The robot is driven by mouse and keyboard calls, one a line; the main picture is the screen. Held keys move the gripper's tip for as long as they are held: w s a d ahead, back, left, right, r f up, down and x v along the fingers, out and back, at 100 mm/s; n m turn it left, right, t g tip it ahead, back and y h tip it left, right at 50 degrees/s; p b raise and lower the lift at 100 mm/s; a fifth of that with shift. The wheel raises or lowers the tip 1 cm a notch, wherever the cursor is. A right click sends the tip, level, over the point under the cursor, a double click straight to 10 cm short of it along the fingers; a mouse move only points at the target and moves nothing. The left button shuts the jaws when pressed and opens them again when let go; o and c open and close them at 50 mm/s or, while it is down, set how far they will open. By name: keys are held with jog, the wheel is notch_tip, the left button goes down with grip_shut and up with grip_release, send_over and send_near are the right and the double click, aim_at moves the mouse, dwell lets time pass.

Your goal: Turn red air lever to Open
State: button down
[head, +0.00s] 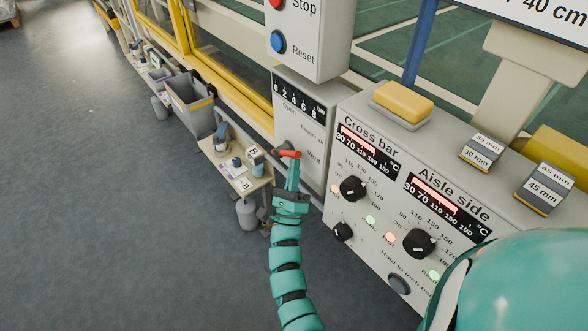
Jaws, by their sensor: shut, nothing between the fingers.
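The red air lever (289,154) is on the front of a grey panel (290,130), below a black pressure scale (300,99). My gripper (292,161) is shut with nothing held. Its tip is right at the lever's underside and overlaps it in the picture; I cannot tell whether they touch.
To the right stands a control box with black knobs (353,188), lit red displays (435,197) and a yellow block (403,101) on top. Above is a box with a blue Reset button (278,42). A small table (245,187) and a grey bin (190,105) stand left. Open floor lies lower left.

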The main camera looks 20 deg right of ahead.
aim_at(290, 154)
jog(key=r+n+y+p, duration=0.1)
jog(key=n+y, duration=0.1)
jog(key=r+n+g+y+p, duration=0.1)
jog(key=n+y, duration=0.1)
jog(key=w+r+n+y+p, duration=0.1)
jog(key=n+y, duration=0.1)
jog(key=shift+a+r, duration=0.15)
jog(key=shift+r, duration=0.25)
jog(key=shift+w+a+r+p, duration=0.1)
jog(key=shift+w+r+p, duration=0.2)
jog(key=shift+p, duration=0.85)
jog(key=shift+r+n+g+y+p, duration=0.5)
jog(key=shift+n+g+p, duration=0.2)
jog(key=shift+n, duration=0.1)
jog(key=n+g+p, duration=0.1)
jog(key=p, duration=0.1)
jog(key=w+n+g+y+p, duration=0.1)
jog(key=p, duration=0.2)
jog(key=r+g+p, duration=0.1)
jog(key=p, duration=0.1)
jog(key=shift+w+a+n+p, duration=0.3)
jog(key=shift+w+n+p, duration=0.05)
jog(key=shift+n, duration=0.05)
jog(key=shift+w+g+y+p, duration=0.1)
jog(key=shift+g+y+p, duration=0.2)
jog(key=shift+p, duration=0.05)
